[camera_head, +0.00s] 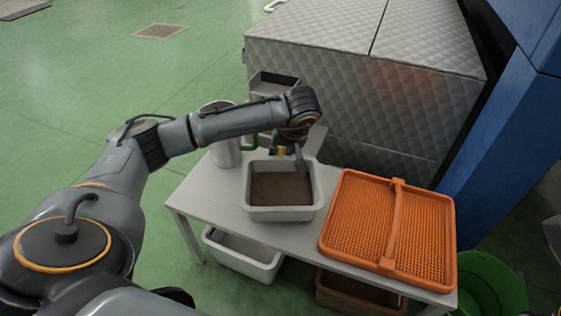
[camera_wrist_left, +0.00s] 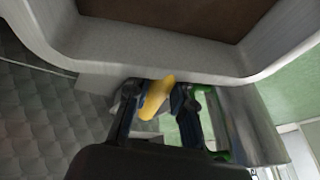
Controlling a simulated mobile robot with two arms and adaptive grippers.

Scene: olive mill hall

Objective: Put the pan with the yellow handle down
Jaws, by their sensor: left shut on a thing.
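My left gripper (camera_head: 290,150) is over the far edge of a pale tub (camera_head: 252,213) with brown contents, on the white table (camera_head: 210,205). It is shut on the yellow handle (camera_wrist_left: 156,97), which shows between the fingers in the left wrist view. A small bit of yellow also shows under the wrist in the head view. The body of the pan is not clear in either view, and I cannot tell whether it touches anything. In the left wrist view, the tub's rim (camera_wrist_left: 190,72) is close beyond the fingers. My right gripper is out of view.
A metal jug (camera_head: 225,155) with a green handle stands left of the tub. An orange slatted tray (camera_head: 397,235) covers the table's right side. A quilted grey block (camera_head: 350,80) stands behind. Bins sit under the table; a green bin (camera_head: 490,285) stands at right. Table's left front is bare.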

